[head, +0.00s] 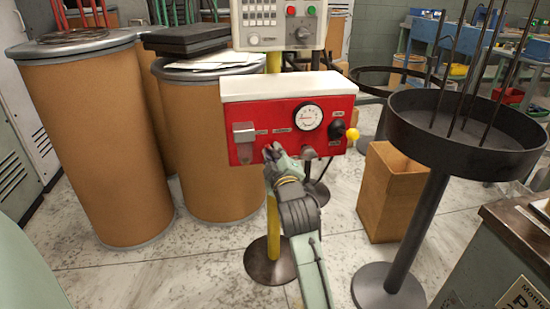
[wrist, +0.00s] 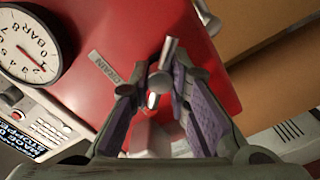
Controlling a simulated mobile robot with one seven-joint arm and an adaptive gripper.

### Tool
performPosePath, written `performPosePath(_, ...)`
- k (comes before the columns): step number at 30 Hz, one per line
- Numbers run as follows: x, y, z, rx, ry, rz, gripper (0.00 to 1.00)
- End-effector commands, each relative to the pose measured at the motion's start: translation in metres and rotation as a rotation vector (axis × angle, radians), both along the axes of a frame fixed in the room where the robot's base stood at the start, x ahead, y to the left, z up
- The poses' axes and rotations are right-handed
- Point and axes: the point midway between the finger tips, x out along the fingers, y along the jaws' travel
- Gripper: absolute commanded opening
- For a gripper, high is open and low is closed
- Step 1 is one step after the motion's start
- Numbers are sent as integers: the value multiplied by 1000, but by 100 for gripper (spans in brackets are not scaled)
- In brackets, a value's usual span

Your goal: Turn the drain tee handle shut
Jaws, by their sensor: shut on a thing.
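The red panel box (head: 240,105) stands on a yellow post with a white top. The drain tee handle (wrist: 168,52) is a small metal crossbar beside the DRAIN label (wrist: 105,68) in the wrist view. My gripper (wrist: 160,85) is shut on it, with one purple-padded finger on each side. The bar runs slightly tilted between the fingertips and its ends stick out. In the head view my gripper (head: 272,156) is at the lower left of the panel's front and hides the handle.
A pressure gauge (head: 309,117), a grey metal lever (head: 243,132) and a black valve with a yellow ball (head: 352,134) are on the same panel. A control box (head: 279,22) is above. Brown drums (head: 95,150) stand left; a cardboard box (head: 390,195) and black round tray stand (head: 470,150) stand right.

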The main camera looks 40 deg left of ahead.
Motion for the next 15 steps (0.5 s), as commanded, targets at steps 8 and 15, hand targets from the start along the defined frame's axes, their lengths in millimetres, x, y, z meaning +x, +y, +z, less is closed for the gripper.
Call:
performPosePath(8, 2, -3, 2, -73, -93, -7, 0)
performPosePath(15, 2, -2, 3, -95, -120, -7, 0)
